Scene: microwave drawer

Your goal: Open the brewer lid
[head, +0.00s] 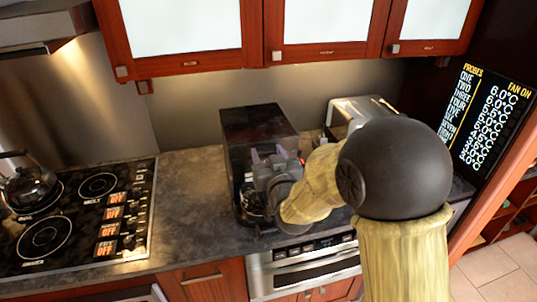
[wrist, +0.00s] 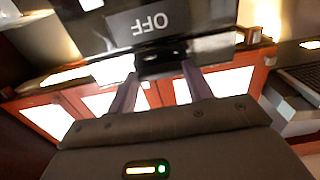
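The brewer (head: 256,122) is a tall black machine with a flat dark top, standing on the counter below the wall cabinets. Its lid appears shut; no gap shows along the top. My gripper (head: 268,155) is in front of the brewer's upper front and hides part of it. In the wrist view, which is upside down, the two fingers (wrist: 160,88) are spread apart with nothing clearly held between them. The brewer's dark front (wrist: 150,22) with an "OFF" label is just beyond the tips. A dark protruding part (wrist: 160,64) lies between and past the fingertips; contact cannot be told.
A toaster-like silver appliance (head: 352,108) stands right of the brewer, partly behind my arm. A stove (head: 75,215) with a kettle (head: 30,185) is at left. Bare counter (head: 192,195) lies between stove and brewer. Red-framed cabinets (head: 258,45) hang above.

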